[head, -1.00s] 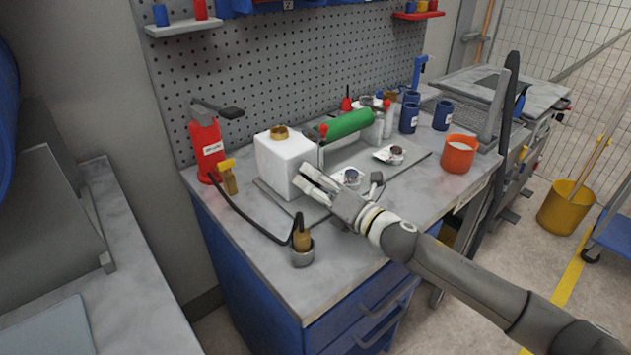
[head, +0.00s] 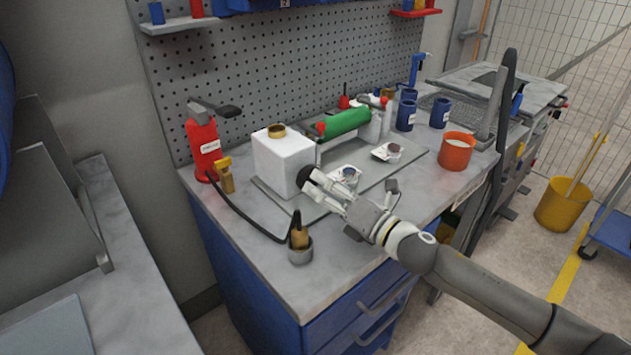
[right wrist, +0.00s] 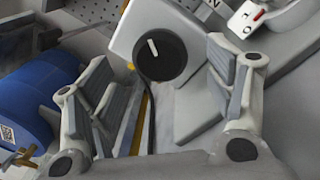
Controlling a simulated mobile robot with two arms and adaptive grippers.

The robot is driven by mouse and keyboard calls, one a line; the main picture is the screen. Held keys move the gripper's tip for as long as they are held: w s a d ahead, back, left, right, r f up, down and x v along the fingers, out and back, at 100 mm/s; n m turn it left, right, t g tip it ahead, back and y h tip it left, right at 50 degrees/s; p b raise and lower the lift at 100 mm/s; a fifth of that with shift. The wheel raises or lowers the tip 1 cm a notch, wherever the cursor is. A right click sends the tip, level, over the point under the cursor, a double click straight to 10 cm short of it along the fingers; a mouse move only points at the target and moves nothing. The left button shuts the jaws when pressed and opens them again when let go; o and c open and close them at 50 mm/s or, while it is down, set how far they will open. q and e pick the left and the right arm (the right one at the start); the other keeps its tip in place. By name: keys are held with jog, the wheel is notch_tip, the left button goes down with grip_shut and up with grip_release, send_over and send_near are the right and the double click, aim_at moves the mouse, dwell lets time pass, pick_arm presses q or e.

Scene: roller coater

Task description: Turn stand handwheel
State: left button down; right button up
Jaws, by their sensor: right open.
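A black round knob with a white mark, which looks like the handwheel (right wrist: 160,53), is on the white block's side in the right wrist view. In the head view it shows as a dark disc (head: 307,177) at the lower right of the white box (head: 283,158) with a brass cap. My right gripper (head: 322,189) is open and empty, its fingertips close beside the disc. In the right wrist view the knob lies between the spread fingers (right wrist: 158,70); contact cannot be told. My left gripper is not in view.
Blue cups stand behind.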

jog(key=v, duration=0.7)
jog(key=shift+s+d, duration=0.25)
jog(key=shift+s, duration=0.1)
jog(key=shift+c, duration=0.4)
